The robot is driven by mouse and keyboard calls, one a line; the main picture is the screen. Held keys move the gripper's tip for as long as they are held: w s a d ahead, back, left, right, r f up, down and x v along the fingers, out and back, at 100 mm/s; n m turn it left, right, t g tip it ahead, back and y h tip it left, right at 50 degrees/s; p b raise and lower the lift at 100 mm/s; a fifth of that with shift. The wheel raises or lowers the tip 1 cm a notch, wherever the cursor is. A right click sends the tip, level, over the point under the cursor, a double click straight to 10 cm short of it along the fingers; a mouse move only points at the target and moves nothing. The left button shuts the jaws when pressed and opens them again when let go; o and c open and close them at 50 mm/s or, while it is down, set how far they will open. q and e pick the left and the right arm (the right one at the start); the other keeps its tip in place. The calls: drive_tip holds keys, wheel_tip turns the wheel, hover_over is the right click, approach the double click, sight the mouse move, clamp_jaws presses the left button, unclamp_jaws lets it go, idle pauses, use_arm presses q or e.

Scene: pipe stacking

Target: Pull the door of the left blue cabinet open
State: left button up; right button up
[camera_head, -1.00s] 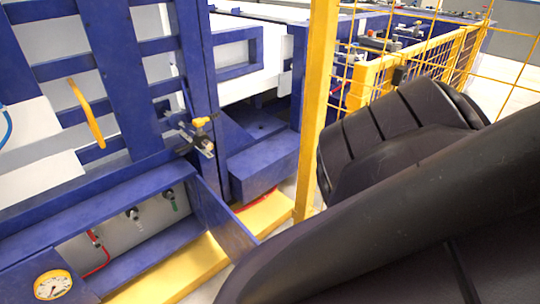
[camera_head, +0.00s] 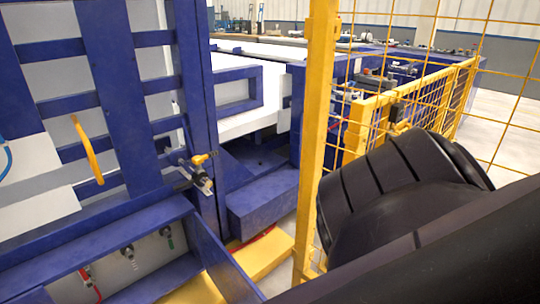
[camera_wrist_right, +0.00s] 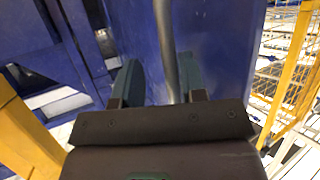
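In the right wrist view, my right gripper (camera_wrist_right: 160,85) points at a smooth blue panel (camera_wrist_right: 225,45), which looks like a cabinet door. A grey upright bar handle (camera_wrist_right: 165,35) runs down the panel between the two teal fingers, nearer the right finger. The fingers are spread, with a gap between the left finger and the bar. Whether the right finger touches the bar is unclear. The bar's lower end is hidden by the gripper body. The head view shows neither this handle nor the gripper; only my dark arm (camera_head: 430,265) crosses its lower right. My left gripper is not in view.
In the head view, a blue frame (camera_head: 120,85) with a yellow handle (camera_head: 87,150) stands at the left. A yellow post (camera_head: 314,120) and wire-mesh fence (camera_head: 455,60) rise beside my arm. Open pale floor (camera_head: 510,120) lies beyond the fence.

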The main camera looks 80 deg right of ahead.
drive_tip(key=shift+r, duration=0.1)
use_arm(q)
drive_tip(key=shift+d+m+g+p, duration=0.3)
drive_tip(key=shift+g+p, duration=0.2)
drive_tip(key=shift+p, duration=0.75)
use_arm(e)
drive_tip(key=v, duration=1)
drive_tip(key=shift+s, duration=0.4)
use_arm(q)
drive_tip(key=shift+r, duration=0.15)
use_arm(e)
drive_tip(key=shift+a, duration=0.1)
